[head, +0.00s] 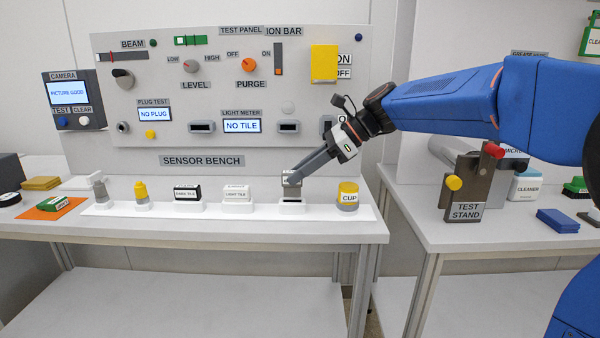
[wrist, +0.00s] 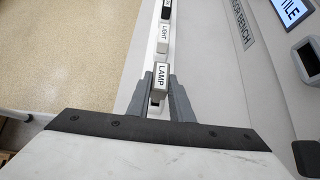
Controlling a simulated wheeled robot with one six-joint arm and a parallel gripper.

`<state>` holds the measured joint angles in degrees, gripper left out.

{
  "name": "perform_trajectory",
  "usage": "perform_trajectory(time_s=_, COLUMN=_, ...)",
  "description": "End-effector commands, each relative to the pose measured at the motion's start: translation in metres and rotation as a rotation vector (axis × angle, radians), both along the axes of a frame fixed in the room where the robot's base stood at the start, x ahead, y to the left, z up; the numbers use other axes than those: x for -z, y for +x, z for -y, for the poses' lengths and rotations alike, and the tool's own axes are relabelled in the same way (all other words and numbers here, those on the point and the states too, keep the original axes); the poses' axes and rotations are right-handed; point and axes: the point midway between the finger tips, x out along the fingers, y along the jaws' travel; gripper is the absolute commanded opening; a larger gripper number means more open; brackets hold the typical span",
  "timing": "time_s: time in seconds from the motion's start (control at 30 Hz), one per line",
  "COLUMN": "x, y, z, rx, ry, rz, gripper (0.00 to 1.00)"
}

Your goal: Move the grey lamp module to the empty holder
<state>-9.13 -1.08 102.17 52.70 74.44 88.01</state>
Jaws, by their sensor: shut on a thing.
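The grey lamp module (wrist: 160,76), with a white label reading LAMP, is between the two fingers of my gripper (wrist: 165,95) in the wrist view. In the head view my gripper (head: 292,180) reaches down from the right and is shut on the module, directly over a white holder (head: 292,204) in the bench's front row. The fingers partly hide the module, and I cannot tell whether it is still seated or slightly raised. Dark-mouthed holders are on the panel: one left of the light meter (head: 201,127), one right of it (head: 289,127), and one partly behind my arm (head: 326,125).
Left of the module stand the light tile (head: 237,193), the dark tile (head: 187,193), a yellow plug (head: 140,191) and a grey plug (head: 100,191). The yellow-topped cup (head: 348,196) is close on the right. A test stand (head: 466,187) is on the right bench.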

Motion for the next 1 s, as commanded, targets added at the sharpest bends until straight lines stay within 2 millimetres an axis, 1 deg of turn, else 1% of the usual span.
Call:
perform_trajectory(time_s=0.37, x=0.002, y=0.0, z=0.0, rx=0.0, ry=0.0, rz=0.0, gripper=0.0)
perform_trajectory(time_s=1.0, x=0.015, y=0.0, z=0.0, rx=0.001, ry=0.0, rz=-0.001, gripper=0.0)
